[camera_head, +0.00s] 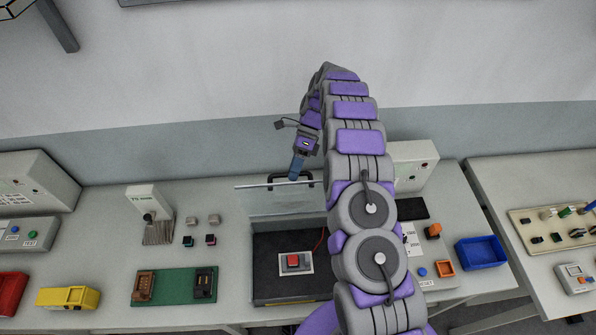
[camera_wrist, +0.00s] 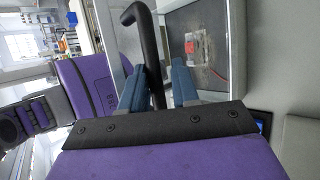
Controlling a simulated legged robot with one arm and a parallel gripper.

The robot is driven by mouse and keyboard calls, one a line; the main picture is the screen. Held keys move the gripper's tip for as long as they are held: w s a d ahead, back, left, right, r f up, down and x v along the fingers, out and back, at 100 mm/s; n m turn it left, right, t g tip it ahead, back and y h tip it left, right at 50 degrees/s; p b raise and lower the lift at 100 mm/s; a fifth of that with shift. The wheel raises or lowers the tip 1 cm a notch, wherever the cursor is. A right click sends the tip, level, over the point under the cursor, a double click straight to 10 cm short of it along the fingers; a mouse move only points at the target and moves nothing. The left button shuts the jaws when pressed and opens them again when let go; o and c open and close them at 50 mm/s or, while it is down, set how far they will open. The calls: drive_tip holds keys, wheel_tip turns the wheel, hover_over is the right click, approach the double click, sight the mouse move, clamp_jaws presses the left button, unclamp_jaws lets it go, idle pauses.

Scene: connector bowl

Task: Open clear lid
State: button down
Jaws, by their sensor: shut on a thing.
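The clear lid (camera_head: 262,202) shows in the head view as a transparent pane with a pale bar along its top edge. It stands raised above the rear of a dark box (camera_head: 262,245); its exact tilt is hard to tell. The lid's black handle (camera_wrist: 149,45) passes between the blue fingers of my gripper (camera_wrist: 157,88) in the wrist view. My gripper (camera_head: 295,172) is shut on this handle at the lid's top edge. A red button (camera_head: 293,261) on a white plate sits inside the box, and also shows in the wrist view (camera_wrist: 189,47).
My arm hides the area right of the box. A blue bin (camera_head: 480,252) lies right. A white unit (camera_head: 149,201) stands rear left, and the wall is behind the bench.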

drive_tip(key=shift+s+f, duration=0.15)
drive_tip(key=shift+f, duration=0.6)
drive_tip(key=c, duration=1.2)
unclamp_jaws()
drive_tip(key=shift+o, duration=0.6)
drive_tip(key=shift+w+a, duration=0.1)
drive_tip(key=shift+w, duration=0.3)
drive_tip(key=shift+r, duration=0.25)
drive_tip(key=shift+r, duration=0.15)
